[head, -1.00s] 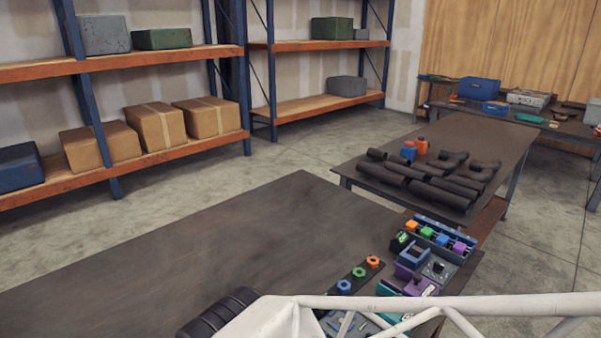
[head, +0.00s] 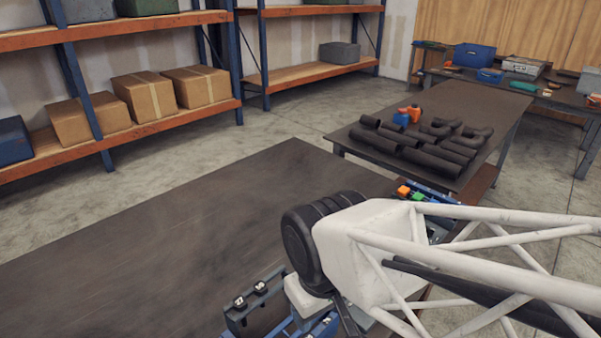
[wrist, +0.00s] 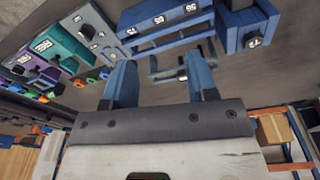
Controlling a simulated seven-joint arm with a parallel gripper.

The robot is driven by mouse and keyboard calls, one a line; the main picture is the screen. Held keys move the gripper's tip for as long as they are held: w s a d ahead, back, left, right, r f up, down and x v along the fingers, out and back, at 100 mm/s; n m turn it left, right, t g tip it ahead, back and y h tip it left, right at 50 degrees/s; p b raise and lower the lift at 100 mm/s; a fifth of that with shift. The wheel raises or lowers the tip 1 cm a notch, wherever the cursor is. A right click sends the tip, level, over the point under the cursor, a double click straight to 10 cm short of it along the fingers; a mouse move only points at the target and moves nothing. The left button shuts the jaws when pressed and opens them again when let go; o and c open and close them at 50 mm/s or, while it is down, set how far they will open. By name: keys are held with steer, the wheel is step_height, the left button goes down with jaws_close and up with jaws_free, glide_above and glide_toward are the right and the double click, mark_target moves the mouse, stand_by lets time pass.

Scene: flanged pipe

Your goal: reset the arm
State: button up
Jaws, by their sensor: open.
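My gripper (wrist: 161,75) shows in the wrist view with two blue fingers spread wide apart. It is open, and nothing is held between the fingers. Blue fixtures with white number labels (wrist: 160,33) lie beyond the fingertips, apart from them as far as I can tell. In the head view my white truss arm reaches in from the right over the near table (head: 170,240). Its black round joint is near the picture's middle, and the fingers cannot be made out clearly there.
A dark fixture with two silver knobs (head: 250,300) stands at the near table's front. Orange and green pieces (head: 411,193) show behind my arm. Dark pipes (head: 430,145) lie on the farther table. The near table's left part is bare.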

steer(key=d+r+m, duration=0.2)
steer(key=d+m, duration=0.1)
steer(key=d, duration=0.5)
steer(key=w+d+r+m+t, duration=0.1)
steer(key=d+r+m, duration=0.2)
steer(key=d, duration=0.4)
steer(key=shift+d+r+m+t+h, duration=0.15)
steer(key=shift+d+m+t+h, duration=0.15)
steer(key=shift+d+m, duration=0.1)
